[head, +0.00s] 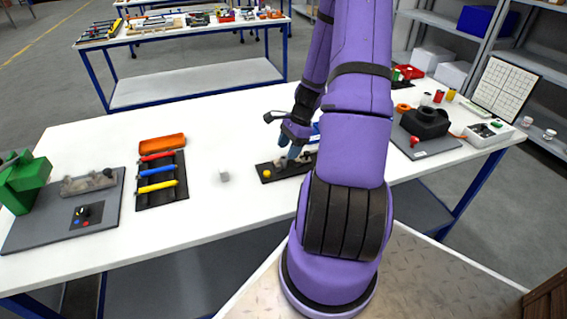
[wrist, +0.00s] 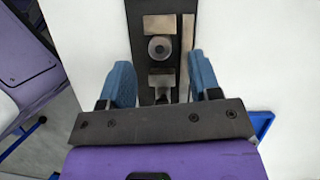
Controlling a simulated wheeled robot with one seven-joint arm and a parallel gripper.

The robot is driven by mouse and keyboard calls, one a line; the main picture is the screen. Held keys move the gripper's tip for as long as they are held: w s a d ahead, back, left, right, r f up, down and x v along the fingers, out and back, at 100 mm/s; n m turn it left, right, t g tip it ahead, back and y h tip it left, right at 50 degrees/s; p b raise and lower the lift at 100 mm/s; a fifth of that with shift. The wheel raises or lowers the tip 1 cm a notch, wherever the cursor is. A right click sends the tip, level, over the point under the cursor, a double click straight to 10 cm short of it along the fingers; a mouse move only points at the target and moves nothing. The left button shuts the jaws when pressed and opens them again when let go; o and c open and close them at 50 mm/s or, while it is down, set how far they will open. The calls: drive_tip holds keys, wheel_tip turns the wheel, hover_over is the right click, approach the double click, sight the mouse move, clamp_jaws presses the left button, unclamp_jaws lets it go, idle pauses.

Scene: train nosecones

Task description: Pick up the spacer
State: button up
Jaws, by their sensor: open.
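A round grey piece with a dark centre, likely the spacer (wrist: 159,48), sits on a narrow black board (wrist: 146,57) between two light metal blocks in the wrist view. My gripper (wrist: 160,62) is open. Its two blue fingers are apart on either side of the board's middle, with nothing held between them. In the head view my gripper (head: 291,150) is over the black board (head: 275,172) on the white table, partly hidden by my purple arm. I cannot make out the round piece there.
A yellow knob (head: 267,174) stands at the board's left end. A small grey cube (head: 223,175) lies left of it. Further left are a tray of screwdrivers (head: 160,181) and an orange box (head: 162,143).

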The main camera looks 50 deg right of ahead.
sight(284, 158)
drive_tip(key=shift+x, duration=1.75)
drive_tip(key=shift+c, duration=0.4)
clamp_jaws()
drive_tip(key=shift+r, duration=0.15)
